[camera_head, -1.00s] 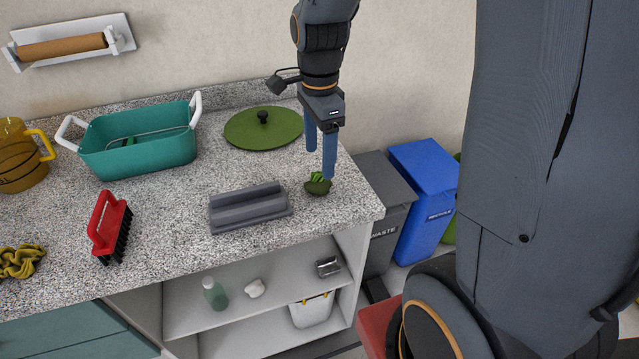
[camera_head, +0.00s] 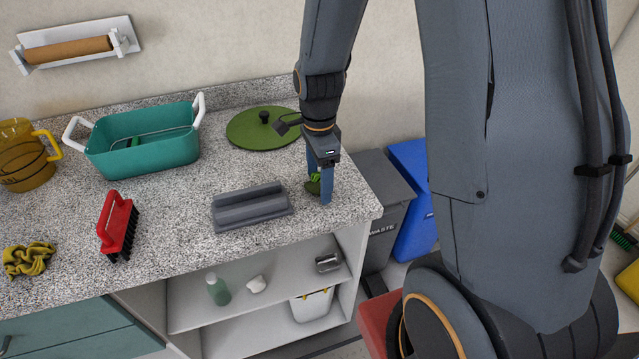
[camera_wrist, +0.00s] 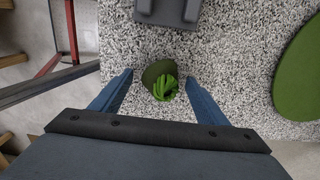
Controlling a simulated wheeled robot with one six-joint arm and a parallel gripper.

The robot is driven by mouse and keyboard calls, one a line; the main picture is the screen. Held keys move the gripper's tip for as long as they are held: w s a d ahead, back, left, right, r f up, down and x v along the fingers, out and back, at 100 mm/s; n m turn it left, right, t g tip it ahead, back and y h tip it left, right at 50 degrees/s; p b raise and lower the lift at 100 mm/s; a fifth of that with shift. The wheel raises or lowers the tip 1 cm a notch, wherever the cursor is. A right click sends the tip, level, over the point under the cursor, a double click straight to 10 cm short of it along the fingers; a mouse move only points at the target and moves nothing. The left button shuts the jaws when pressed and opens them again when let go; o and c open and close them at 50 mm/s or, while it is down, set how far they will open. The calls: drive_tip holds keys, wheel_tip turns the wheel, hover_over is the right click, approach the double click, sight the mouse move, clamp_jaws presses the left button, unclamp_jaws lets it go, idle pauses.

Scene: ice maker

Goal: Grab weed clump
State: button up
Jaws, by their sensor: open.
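The weed clump (camera_head: 314,184) is a small dark green lump with brighter green leaves, lying on the speckled countertop near its right end. In the wrist view the weed clump (camera_wrist: 160,80) sits between my two blue fingers, with a gap on each side. My gripper (camera_head: 319,188) points down over it, its fingertips low at the counter. In the wrist view my gripper (camera_wrist: 158,84) is open and holds nothing. In the head view a finger hides part of the clump.
A grey ridged block (camera_head: 251,207) lies left of the clump. A green round lid (camera_head: 250,130) lies behind. A teal basket (camera_head: 145,150) and a red brush (camera_head: 117,225) are farther left. The counter's right edge is close, with grey and blue bins (camera_head: 385,190) beyond.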

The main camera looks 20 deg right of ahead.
drive_tip(key=c, duration=1.1)
